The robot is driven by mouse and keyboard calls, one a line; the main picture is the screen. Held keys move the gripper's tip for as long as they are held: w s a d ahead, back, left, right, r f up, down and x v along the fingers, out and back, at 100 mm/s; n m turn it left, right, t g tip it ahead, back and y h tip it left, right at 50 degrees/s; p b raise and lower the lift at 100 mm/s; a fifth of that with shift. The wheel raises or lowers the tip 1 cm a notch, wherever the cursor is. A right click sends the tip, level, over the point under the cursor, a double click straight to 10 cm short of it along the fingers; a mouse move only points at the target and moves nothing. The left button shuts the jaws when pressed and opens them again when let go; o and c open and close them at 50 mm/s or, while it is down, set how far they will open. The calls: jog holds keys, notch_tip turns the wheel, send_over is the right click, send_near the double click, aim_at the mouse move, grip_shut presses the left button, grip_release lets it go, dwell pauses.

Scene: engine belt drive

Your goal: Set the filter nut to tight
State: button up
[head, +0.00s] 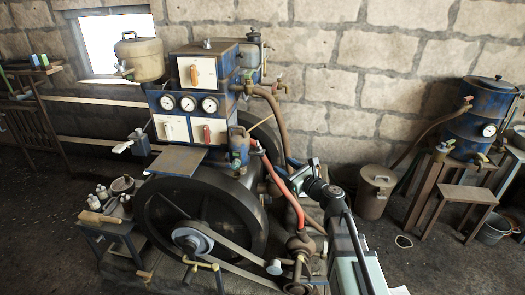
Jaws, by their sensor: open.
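A blue engine (207,110) with a large dark flywheel (160,210) stands in the middle of the head view. A small blue canister (239,142) with a brass-coloured top sits on its right side, beside the upper end of a red hose (277,172). I cannot tell for sure which part is the filter nut; it is too small or hidden. My gripper (298,178) is open, just right of the red hose and lower right of the canister. Its fingers are small and partly lost against the dark parts behind. I see nothing held in it.
A belt (235,250) runs from the flywheel hub to the lower right. Brown pipes (275,112) rise behind the hose. A small table (110,226) with bottles stands at left. A lidded can (375,190), a stool (468,196) and a blue drum (484,115) are at right.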

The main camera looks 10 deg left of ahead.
aim_at(263, 154)
jog(key=w+a+m, duration=0.1)
jog(key=w+a, duration=0.3)
jog(key=a, duration=0.1)
jog(key=w+a+m, duration=0.1)
jog(key=w+a, duration=0.4)
jog(key=shift+w, duration=0.3)
dwell(0.4)
grip_shut()
